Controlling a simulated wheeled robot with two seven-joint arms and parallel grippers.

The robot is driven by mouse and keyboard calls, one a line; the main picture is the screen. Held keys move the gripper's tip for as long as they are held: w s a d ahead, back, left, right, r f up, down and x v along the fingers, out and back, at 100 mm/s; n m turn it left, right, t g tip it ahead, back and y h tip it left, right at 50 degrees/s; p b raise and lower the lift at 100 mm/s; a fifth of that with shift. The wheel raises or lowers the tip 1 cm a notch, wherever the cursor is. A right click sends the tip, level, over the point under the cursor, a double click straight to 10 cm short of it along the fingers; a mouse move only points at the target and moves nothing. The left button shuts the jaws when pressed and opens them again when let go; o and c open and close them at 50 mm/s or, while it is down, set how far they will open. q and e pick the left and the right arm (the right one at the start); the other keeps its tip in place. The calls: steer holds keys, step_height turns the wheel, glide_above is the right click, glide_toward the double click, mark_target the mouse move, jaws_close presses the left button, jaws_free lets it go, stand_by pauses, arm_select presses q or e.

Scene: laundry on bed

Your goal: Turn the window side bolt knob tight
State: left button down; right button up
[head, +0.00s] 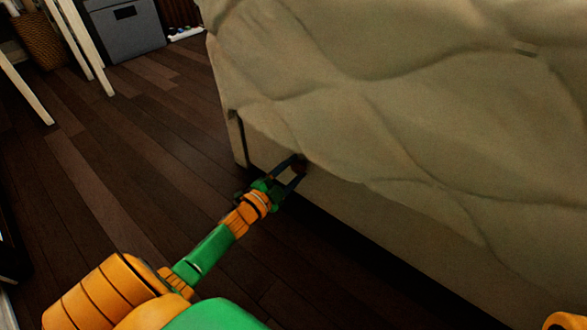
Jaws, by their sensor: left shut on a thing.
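My left gripper (296,174) is at the side of the bed (240,140), low down under the hanging edge of the cover. Its dark fingers are shut on a small dark knob (300,166) on the bed's side rail (340,199). The knob is small and shaded, and the fingers partly hide it, so its turn and tightness cannot be told. My right gripper is out of view; only a bit of orange of my right arm shows at the bottom right corner.
A beige cover (400,90) drapes over the bed and fills the right side. Dark wooden floor (130,160) is clear on the left. A grey box (125,30), a wicker basket (38,40) and white furniture legs (83,45) stand at the back left.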

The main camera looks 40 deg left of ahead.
arm_select(q)
steer(key=m, duration=0.3)
steer(key=shift+m, duration=0.3)
steer(key=m, duration=0.3)
steer(key=shift+m, duration=0.3)
steer(key=m+b, duration=0.1)
steer(key=m, duration=0.3)
steer(key=shift+m, duration=0.4)
steer(key=shift+r+m+b, duration=0.1)
steer(key=shift+m+b, duration=0.25)
steer(key=shift+m, duration=0.45)
steer(key=shift+c, duration=1.4)
jaws_free()
